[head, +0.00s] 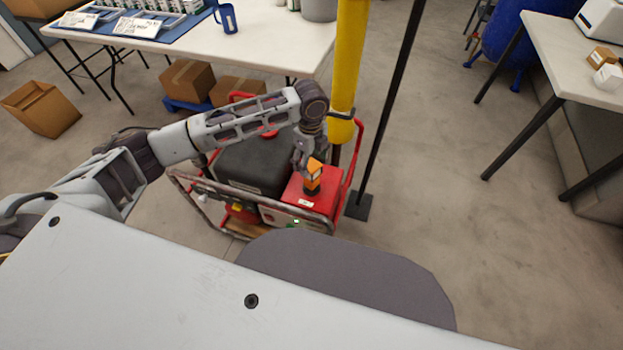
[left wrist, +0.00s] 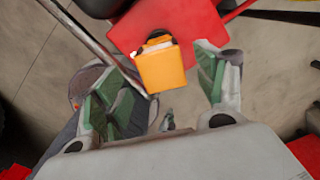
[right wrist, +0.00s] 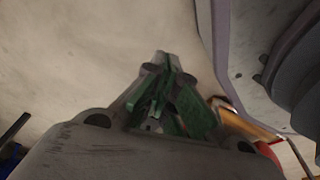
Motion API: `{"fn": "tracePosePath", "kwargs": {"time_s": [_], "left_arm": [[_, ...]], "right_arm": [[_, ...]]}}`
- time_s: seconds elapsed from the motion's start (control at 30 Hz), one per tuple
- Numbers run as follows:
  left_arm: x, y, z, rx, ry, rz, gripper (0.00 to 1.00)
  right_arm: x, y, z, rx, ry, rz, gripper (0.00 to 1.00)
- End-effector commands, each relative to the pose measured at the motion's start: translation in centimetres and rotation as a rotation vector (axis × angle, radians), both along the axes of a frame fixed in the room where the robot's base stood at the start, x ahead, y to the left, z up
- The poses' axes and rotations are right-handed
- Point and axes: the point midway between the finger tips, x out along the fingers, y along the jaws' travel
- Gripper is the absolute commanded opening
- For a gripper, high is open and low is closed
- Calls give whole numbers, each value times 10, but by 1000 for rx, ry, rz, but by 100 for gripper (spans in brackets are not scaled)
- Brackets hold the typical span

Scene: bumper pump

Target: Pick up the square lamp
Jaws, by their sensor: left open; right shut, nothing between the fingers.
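The square lamp (head: 313,178) is a small orange lamp with a black base. It stands on the red top (head: 300,195) of the machine in front of me. In the left wrist view the lamp (left wrist: 162,67) lies between and just beyond the fingertips. My left gripper (head: 308,160) is right above and beside the lamp, pointing down. In its wrist view the green-padded fingers (left wrist: 165,80) are spread wide, with room on both sides of the lamp.
The machine has a tubular frame (head: 205,205) and a dark tank (head: 255,165). A yellow post (head: 347,60) and a thin black pole (head: 392,90) stand close behind the lamp. White tables stand back left and right (head: 545,60). The floor at right is open.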

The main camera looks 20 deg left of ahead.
Motion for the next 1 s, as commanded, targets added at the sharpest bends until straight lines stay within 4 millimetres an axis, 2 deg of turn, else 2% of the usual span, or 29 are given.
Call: {"fn": "tracePosePath", "kwargs": {"time_s": [0.17, 0.33, 0.9, 1.0], "left_arm": [[1, -3, -19, 0, 1, -1, 71], [0, -2, -33, 0, 2, -1, 71], [1, -2, -36, 0, 0, -1, 71], [1, -2, -36, 0, 0, -1, 60]], "right_arm": [[18, 5, 17, 4, -13, 2, 0], [20, 11, 22, 10, -5, 2, 0], [14, 15, 24, 15, 6, 2, 0], [14, 15, 23, 14, 7, 2, 0]]}}
